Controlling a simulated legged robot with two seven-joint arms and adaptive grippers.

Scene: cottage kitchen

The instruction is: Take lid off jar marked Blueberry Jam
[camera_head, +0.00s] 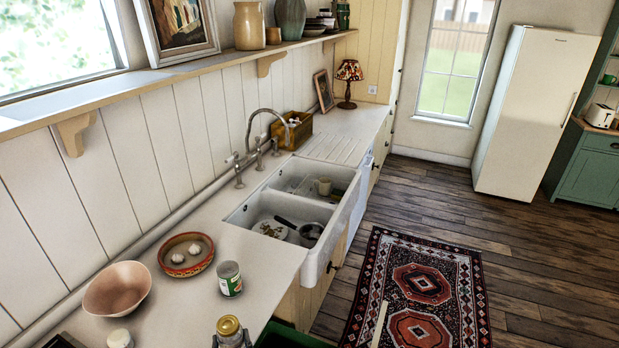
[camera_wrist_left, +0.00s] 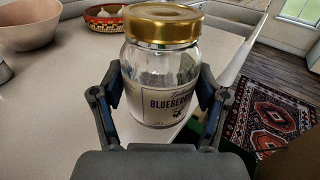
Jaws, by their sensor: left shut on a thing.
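The glass jar (camera_wrist_left: 160,75) has a gold lid (camera_wrist_left: 163,24) on top and a pale label (camera_wrist_left: 165,104) on which "BLUEBER..." can be read. The jar looks empty and upright. In the head view its gold lid (camera_head: 229,326) shows at the bottom edge, near the counter's front. My left gripper (camera_wrist_left: 160,88) is shut on the jar's body, one finger on each side at label height, below the lid. Whether the jar rests on the counter or is held above it, I cannot tell. My right gripper is in neither view.
On the counter (camera_head: 265,250) stand a pink bowl (camera_head: 117,289), a patterned dish (camera_head: 187,254) with garlic, a green-labelled can (camera_head: 230,278) and a white-topped item (camera_head: 120,338). The sink (camera_head: 257,215) holds dishes. A patterned rug (camera_head: 420,290) lies on the floor.

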